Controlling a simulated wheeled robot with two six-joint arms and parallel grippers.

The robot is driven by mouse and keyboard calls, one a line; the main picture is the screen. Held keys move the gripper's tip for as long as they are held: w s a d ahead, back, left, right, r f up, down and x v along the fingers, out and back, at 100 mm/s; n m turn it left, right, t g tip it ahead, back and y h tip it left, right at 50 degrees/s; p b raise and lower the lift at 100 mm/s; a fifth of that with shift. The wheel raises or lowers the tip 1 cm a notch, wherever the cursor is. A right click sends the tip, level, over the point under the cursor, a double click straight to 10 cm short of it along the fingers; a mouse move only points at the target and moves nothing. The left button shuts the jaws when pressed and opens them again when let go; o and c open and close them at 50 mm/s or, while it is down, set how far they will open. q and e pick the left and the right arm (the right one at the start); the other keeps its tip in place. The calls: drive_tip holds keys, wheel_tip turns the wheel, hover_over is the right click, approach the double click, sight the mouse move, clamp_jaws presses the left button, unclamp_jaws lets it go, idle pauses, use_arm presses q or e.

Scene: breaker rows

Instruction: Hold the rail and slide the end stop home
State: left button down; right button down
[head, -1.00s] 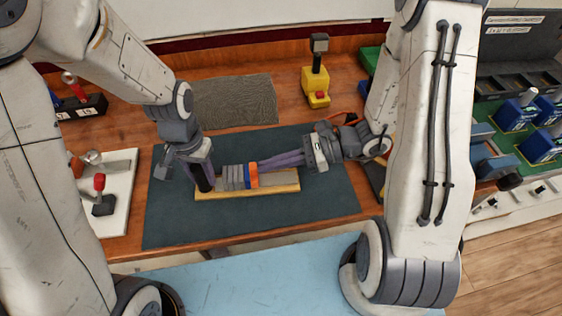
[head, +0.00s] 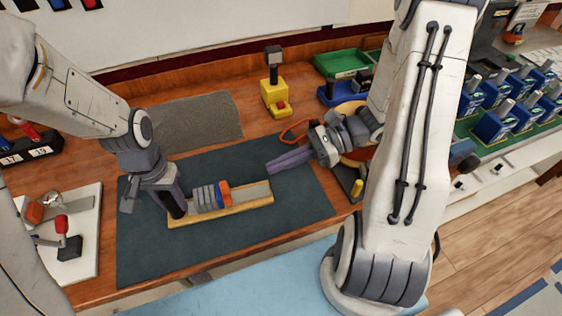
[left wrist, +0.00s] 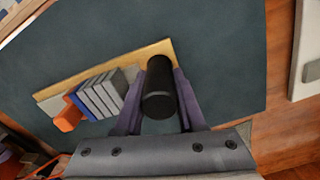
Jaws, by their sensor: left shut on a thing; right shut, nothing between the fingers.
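The rail (head: 255,192) lies on a wooden base on the dark mat, with a black upright grip (head: 176,206) at its left end. My left gripper (head: 172,200) is shut on this black grip, which also shows between its fingers in the left wrist view (left wrist: 158,90). Several grey modules (head: 204,198) and a thin blue one (head: 217,194) sit in a row beside the grip. The orange end stop (head: 224,192) stands against the blue piece, with no clear gap visible. My right gripper (head: 270,168) is shut and empty, above the mat behind the rail's right end.
The dark mat (head: 270,220) is clear around the rail. A yellow block with a red button (head: 275,95) stands behind. A white board with a red-topped lever (head: 62,240) is at left. Green trays (head: 340,63) and blue breakers (head: 495,125) are at right.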

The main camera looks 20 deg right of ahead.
use_arm(q)
drive_tip(key=shift+c, duration=2.2)
unclamp_jaws()
use_arm(e)
drive_tip(key=shift+d+r, duration=0.1)
drive_tip(key=shift+d, duration=0.1)
use_arm(q)
drive_tip(key=shift+r, duration=0.1)
